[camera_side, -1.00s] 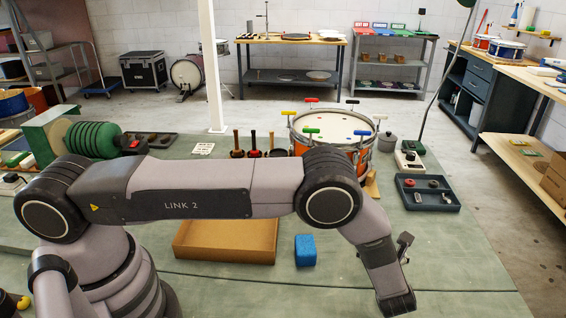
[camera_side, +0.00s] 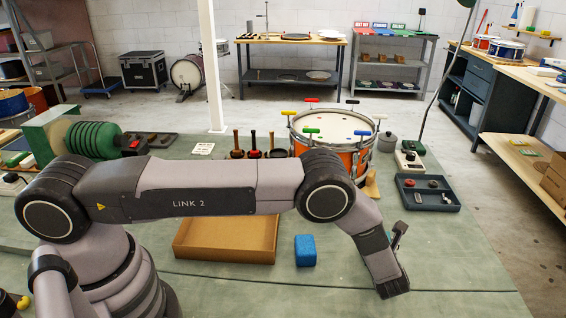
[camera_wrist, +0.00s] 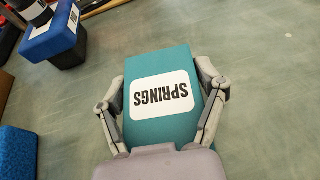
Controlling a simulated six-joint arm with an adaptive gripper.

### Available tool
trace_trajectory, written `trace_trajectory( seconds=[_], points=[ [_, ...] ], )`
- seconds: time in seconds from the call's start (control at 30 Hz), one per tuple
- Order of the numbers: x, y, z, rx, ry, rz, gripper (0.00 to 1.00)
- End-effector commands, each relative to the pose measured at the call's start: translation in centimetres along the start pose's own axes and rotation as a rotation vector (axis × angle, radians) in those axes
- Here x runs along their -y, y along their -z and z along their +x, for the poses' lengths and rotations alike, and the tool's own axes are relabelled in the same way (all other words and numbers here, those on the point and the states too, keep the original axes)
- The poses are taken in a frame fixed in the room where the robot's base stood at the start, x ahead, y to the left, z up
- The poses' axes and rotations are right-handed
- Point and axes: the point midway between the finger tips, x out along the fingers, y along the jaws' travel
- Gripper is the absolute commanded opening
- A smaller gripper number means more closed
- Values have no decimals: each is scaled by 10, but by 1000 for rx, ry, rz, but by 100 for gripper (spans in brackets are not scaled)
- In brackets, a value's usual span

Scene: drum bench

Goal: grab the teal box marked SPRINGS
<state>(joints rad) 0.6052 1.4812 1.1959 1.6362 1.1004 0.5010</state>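The teal box (camera_wrist: 159,70) with the white SPRINGS label lies in the middle of the wrist view, its lettering upside down. My gripper (camera_wrist: 161,70) has one finger on each side of it, both very close to its edges. Whether the finger pads press on the box or leave a thin gap cannot be made out. The near end of the box is hidden behind the gripper's body.
A blue block (camera_side: 305,250) stands beside an open cardboard tray (camera_side: 226,241); the block also edges into the wrist view (camera_wrist: 17,153). A dark blue container with a white label (camera_wrist: 55,40) is at the wrist view's upper left. The drum (camera_side: 333,135) and a dark parts tray (camera_side: 445,206) lie further back.

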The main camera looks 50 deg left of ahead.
Motion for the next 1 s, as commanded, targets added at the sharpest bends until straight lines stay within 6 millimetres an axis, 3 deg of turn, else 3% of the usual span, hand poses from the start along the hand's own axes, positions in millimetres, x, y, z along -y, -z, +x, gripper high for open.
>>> trace_trajectory(
  seconds=[0.03, 0.13, 0.63, 0.83, 1.0],
  points=[
    [-2, 3, 1, -6, -2, 4, 45],
    [-2, 4, 1, -7, -2, 5, 32],
    [-3, 2, 0, -11, -3, 8, 29],
    [-2, -27, -12, -7, -2, 4, 27],
    [-25, -53, -39, -5, -1, 6, 27]
  ],
)
